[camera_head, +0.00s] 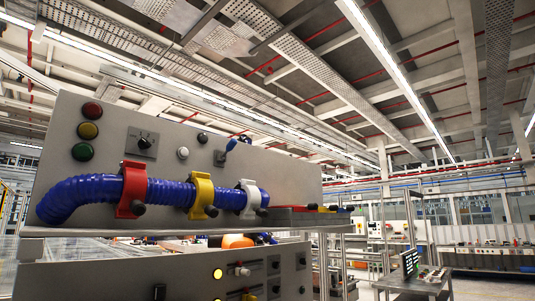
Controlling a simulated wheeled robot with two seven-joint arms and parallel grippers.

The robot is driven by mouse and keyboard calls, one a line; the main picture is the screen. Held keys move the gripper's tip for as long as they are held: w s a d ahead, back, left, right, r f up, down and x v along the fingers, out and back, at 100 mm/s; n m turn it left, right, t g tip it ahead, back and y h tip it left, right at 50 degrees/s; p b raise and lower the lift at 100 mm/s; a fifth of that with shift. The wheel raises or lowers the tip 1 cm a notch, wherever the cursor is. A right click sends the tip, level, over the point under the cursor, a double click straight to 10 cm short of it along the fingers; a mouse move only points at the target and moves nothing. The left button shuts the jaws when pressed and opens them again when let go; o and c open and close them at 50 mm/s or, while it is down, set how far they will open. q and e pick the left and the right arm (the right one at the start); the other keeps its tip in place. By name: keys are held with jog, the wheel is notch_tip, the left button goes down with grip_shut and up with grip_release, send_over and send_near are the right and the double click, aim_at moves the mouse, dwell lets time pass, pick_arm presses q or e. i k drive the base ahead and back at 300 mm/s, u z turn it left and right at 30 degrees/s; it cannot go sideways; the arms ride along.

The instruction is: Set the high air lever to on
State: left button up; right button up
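A grey upper panel (285,172) fills the left of the head view, seen from below. A small blue-handled lever (229,146) sits on it right of centre, with its handle tilted up to the right. It could be the air lever, but I can read no label or on/off mark. A thick blue corrugated hose (85,192) runs across the panel below the lever. Red (133,190), yellow (203,195) and white (250,196) clamps with black knobs hold it. Neither of my grippers is in view.
The panel also carries red (92,111), yellow (87,131) and green (82,151) lamps and a black rotary switch (143,142). A lower panel (130,279) stands beneath a shelf edge. Workbenches (412,284) stand at the right, with open floor beyond.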

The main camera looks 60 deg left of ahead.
aim_at(232, 144)
jog(key=i, duration=1.95)
jog(key=u, duration=3.3)
